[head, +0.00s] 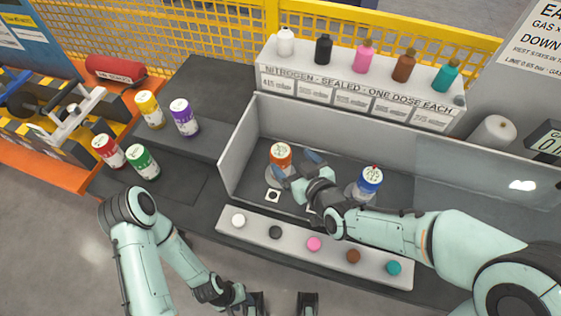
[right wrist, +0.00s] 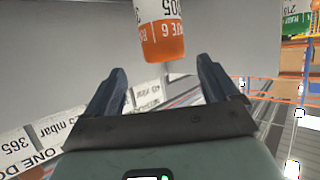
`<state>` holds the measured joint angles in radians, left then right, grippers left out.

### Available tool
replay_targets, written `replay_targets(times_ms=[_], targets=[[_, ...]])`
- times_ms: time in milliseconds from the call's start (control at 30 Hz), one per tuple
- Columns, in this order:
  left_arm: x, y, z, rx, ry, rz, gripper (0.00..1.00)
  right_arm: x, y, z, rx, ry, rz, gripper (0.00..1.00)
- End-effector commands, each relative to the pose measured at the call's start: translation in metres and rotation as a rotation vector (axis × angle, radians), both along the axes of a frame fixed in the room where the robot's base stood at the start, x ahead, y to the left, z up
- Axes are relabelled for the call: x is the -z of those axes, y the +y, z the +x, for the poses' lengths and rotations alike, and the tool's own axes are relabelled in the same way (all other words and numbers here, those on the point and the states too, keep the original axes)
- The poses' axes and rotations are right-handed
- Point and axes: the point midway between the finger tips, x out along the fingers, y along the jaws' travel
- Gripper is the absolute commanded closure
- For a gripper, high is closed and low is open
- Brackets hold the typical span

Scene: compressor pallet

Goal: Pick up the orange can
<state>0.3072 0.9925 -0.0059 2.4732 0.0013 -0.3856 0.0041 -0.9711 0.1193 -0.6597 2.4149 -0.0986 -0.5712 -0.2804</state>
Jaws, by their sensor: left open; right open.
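The orange can (head: 280,153) has a white label and stands in the left part of the walled grey tray (head: 237,150). My right gripper (head: 297,164) is open just to the right of the can, with its fingers pointing toward it. In the right wrist view the can (right wrist: 161,38) shows upside down, ahead of the two spread fingers (right wrist: 163,92) and roughly centred between them. I cannot tell whether its near side lies between the fingertips. My left gripper (head: 281,303) is open and empty at the bottom edge of the head view.
A row of coloured buttons (head: 314,244) lies in front. Small bottles stand on a shelf (head: 350,92) behind. Yellow, purple, red and green cans (head: 143,162) stand on the left.

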Motion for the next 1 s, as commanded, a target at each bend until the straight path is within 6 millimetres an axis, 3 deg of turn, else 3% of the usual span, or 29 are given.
replay_targets(times_ms=[633, 933, 967, 1000], targets=[[0.009, 0.000, -0.003, 0.000, 0.002, 0.000, 0.57, 0.030, 0.032, 0.050, 0.001, -0.001, -0.001, 0.12], [0.010, 0.000, -0.003, 0.000, 0.002, 0.000, 0.57, 0.032, 0.035, 0.055, 0.000, 0.000, 0.001, 0.12], [0.010, 0.000, -0.003, 0.000, 0.002, 0.000, 0.57, 0.032, 0.035, 0.055, 0.000, 0.000, 0.001, 0.15], [0.010, 0.000, -0.003, 0.000, 0.002, 0.000, 0.57, 0.032, 0.035, 0.055, 0.000, 0.000, 0.001, 0.28]])
